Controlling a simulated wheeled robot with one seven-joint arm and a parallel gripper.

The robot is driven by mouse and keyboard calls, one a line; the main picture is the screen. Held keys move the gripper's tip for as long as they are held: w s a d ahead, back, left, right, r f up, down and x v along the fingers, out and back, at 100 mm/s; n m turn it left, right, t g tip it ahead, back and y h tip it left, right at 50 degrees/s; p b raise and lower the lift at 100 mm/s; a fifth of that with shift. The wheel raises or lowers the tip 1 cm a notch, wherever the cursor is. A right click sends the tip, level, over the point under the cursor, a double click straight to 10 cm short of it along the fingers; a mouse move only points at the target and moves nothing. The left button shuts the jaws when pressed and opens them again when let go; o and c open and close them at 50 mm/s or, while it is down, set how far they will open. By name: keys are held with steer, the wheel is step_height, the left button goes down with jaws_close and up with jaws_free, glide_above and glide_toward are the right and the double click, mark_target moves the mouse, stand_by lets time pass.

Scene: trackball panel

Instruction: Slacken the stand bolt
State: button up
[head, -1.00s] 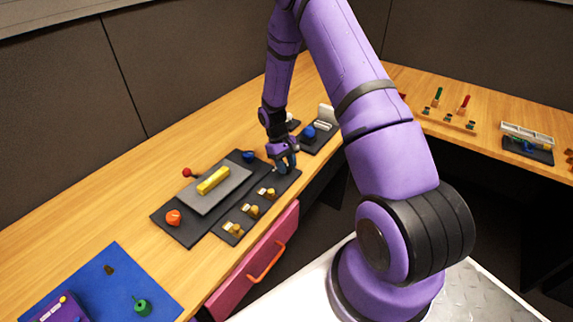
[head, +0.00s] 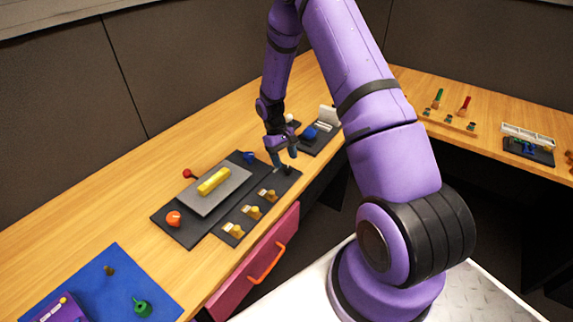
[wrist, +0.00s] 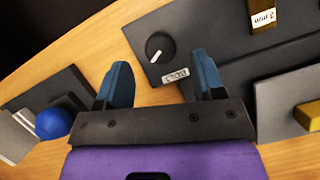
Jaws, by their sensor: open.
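My gripper (head: 284,161) is open and empty over the far end of the dark strip (head: 217,233) in the head view. In the wrist view its two blue fingers (wrist: 160,72) are spread wide. A round black knob with a white line (wrist: 160,47) lies just beyond and between the fingertips, apart from them, with a small white label beside it. The knob also shows small and dark beside the fingers in the head view (head: 289,170). No part is plainly marked as the stand bolt; I cannot tell whether this knob is it.
The blue trackball (head: 310,132) sits on a dark base beyond the gripper, and shows in the wrist view (wrist: 52,123). A plate with a yellow bar (head: 213,181), orange knob (head: 173,219) and red-knobbed lever (head: 188,174) is left. Several labelled brass pieces line the strip. A pink drawer (head: 262,268) is below.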

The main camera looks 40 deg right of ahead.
steer(key=v, duration=0.7)
steer(key=shift+w+r, duration=0.2)
steer(key=shift+r, duration=0.15)
steer(key=s+a+r+t, duration=0.2)
steer(key=s+r, duration=0.1)
steer(key=r, duration=0.6)
steer(key=s+a+r+t, duration=0.1)
steer(key=s+a+r, duration=0.25)
steer(key=r, duration=0.55)
steer(key=s+a+r+t, duration=0.2)
steer(key=s+r, duration=0.2)
steer(key=r, duration=0.5)
steer(key=s+a+r+t, duration=0.1)
steer(key=s+r, duration=0.2)
steer(key=s, duration=0.4)
steer(key=s+a+r+t, duration=0.2)
steer(key=s+r, duration=0.1)
steer(key=s, duration=0.4)
steer(key=s+a+r+m+t, duration=0.1)
steer(key=s+a+r, duration=0.1)
steer(key=s, duration=0.5)
steer(key=shift+r+t, duration=0.4)
steer(key=shift+r, duration=0.35)
